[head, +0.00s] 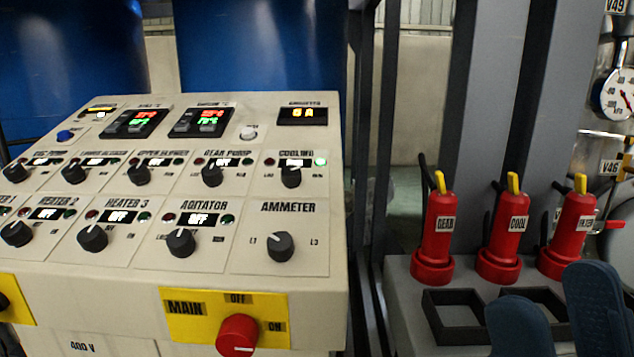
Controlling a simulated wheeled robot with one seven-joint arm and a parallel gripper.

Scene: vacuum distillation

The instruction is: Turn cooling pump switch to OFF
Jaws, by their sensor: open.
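The cooling switch (291,177) is a black rotary knob at the right end of the upper switch row on the cream control panel (190,259). The label above it reads COOLING. A small white display sits over the knob, and its text is too small to read. The green lamp (321,161) to the right of that display looks lit. My gripper (553,284) shows as two blue-grey fingers at the bottom right. They are apart, with nothing visible between them, well to the right of the panel and the knob.
Red devices with yellow tops, labelled GEAR (437,240) and COOL (503,240), and a third one (570,235), stand on a grey bench. Dark empty frames (455,328) lie before them. Dark posts (385,130) rise between panel and bench. A red MAIN knob (238,335) sits low on the panel.

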